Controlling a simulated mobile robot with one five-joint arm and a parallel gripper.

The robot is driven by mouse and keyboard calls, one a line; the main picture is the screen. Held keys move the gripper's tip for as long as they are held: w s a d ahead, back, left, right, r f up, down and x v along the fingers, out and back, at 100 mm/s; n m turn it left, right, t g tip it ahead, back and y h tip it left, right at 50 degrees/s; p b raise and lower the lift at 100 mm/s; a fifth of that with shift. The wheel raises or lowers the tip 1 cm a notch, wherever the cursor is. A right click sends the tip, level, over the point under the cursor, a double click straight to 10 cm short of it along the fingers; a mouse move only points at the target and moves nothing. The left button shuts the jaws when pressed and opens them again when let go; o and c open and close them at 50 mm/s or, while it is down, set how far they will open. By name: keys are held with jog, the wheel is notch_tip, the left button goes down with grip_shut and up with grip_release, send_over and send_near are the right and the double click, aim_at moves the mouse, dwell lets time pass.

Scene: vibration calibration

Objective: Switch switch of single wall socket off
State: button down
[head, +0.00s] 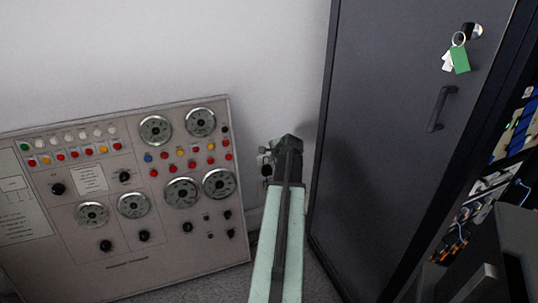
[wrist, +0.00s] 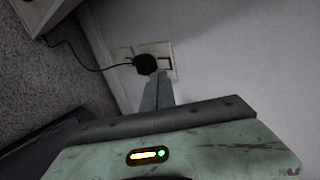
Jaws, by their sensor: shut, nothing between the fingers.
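In the wrist view a white wall socket (wrist: 125,52) sits low on the pale wall, with a black plug (wrist: 146,64) in it and a black cable running left. A switch (wrist: 165,62) shows on the plate just right of the plug. My gripper (wrist: 160,78) is shut and empty, its fingertips overlapping the lower edge of the plate; whether they touch it, I cannot tell. The switch position is too small to read. In the head view my gripper (head: 288,140) is in front of the wall, and the socket is mostly hidden by my arm.
A control panel (head: 120,260) with dials and buttons stands left of my arm. A dark grey cabinet (head: 380,130) with a handle and hanging keys stands close on the right. The gap between them is narrow. Grey carpet (wrist: 30,95) covers the floor.

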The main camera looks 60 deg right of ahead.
jog(key=p+v, duration=0.4)
jog(key=v, duration=0.3)
jog(key=shift+w+d+r, duration=0.15)
jog(key=shift+d+r, duration=0.1)
jog(key=shift+r, duration=0.15)
